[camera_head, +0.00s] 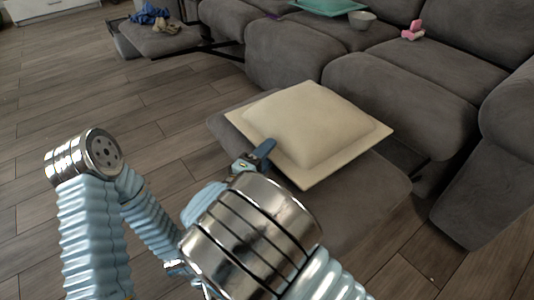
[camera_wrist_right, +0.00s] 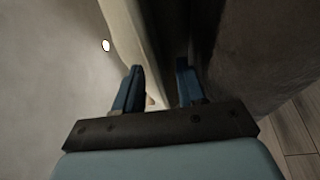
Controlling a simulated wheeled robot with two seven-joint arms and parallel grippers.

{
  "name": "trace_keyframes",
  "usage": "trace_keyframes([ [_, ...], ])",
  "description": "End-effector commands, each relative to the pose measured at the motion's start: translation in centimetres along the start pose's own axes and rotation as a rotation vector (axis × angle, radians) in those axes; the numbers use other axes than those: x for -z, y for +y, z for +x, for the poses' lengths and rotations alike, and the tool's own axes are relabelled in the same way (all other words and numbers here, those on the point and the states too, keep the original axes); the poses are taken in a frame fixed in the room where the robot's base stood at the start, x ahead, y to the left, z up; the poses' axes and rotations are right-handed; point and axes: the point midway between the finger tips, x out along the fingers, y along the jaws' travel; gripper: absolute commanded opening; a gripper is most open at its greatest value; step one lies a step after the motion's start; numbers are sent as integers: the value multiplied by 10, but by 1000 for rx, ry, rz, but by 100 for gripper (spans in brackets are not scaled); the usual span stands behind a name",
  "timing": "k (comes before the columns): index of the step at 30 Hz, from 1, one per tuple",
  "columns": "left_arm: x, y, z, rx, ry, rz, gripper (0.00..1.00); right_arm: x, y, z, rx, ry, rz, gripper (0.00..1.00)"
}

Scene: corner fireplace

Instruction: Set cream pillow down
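The cream pillow (camera_head: 312,128) lies nearly flat over the grey footrest cushion (camera_head: 360,200) in the head view. Its near corner reaches over the cushion; whether all of its underside touches cannot be told. My right gripper (camera_head: 262,153) is at the pillow's near left edge, with one dark blue finger showing over the border. In the right wrist view the two fingers (camera_wrist_right: 160,88) stand a little apart, with the pillow's pale edge (camera_wrist_right: 128,28) running between them. My left arm shows at the left, but its gripper does not show clearly.
A grey sectional sofa (camera_head: 400,85) stands behind and to the right. It carries a teal tray (camera_head: 325,6), a grey bowl (camera_head: 362,19) and a pink object (camera_head: 412,30). Blue cloth (camera_head: 150,14) lies on another footrest at the back left. The wooden floor on the left is clear.

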Motion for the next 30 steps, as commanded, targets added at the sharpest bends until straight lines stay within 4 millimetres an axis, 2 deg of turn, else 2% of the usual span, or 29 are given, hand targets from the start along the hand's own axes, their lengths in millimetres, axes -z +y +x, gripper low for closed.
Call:
trace_keyframes([
  [7,0,2,-6,0,-1,0,54,0,7,0,0,0,0,40],
  [11,0,2,-6,0,-1,0,54,1,4,-22,0,4,-1,40],
  [21,0,5,-13,0,-3,1,54,0,4,-98,0,3,-1,40],
  [25,0,5,-14,0,-4,1,54,0,4,-114,0,1,-1,40],
  [30,-1,6,-14,0,-4,1,54,0,3,-120,-1,0,-1,40],
])
